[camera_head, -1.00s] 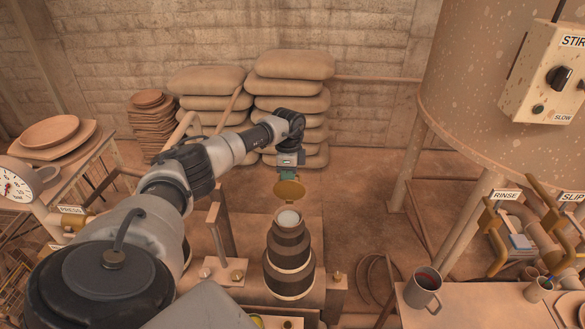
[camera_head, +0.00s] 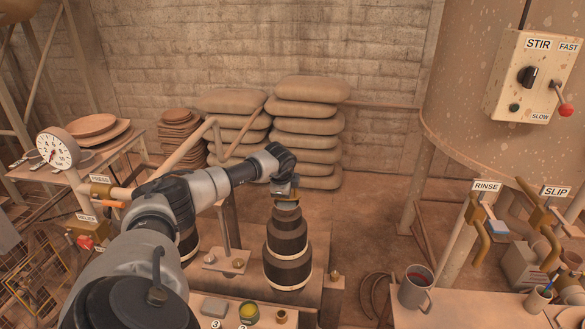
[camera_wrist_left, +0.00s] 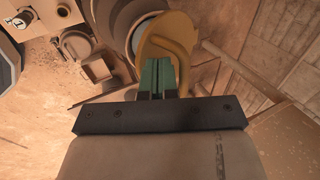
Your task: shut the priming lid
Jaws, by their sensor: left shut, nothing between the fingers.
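The priming lid (camera_wrist_left: 152,44) is a gold disc with a curved handle in the left wrist view. It lies partly over the pale round opening (camera_wrist_left: 141,30), whose rim shows on its left; I cannot tell whether it sits flat. In the head view a little of the lid's gold shows above the dark, stepped pump body (camera_head: 287,245), and the opening is hidden. My left gripper (camera_wrist_left: 158,62) is shut and empty, its green fingertips at the lid's near edge. In the head view the left gripper (camera_head: 285,196) is just above the pump top. My right gripper is not in view.
A worktable (camera_head: 450,308) with a grey mug (camera_head: 415,287) stands at the lower right. Rinse and slip valves (camera_head: 482,225) are behind it. A pressure gauge (camera_head: 57,147) is at the left. Stacked sacks (camera_head: 308,125) stand by the wall behind.

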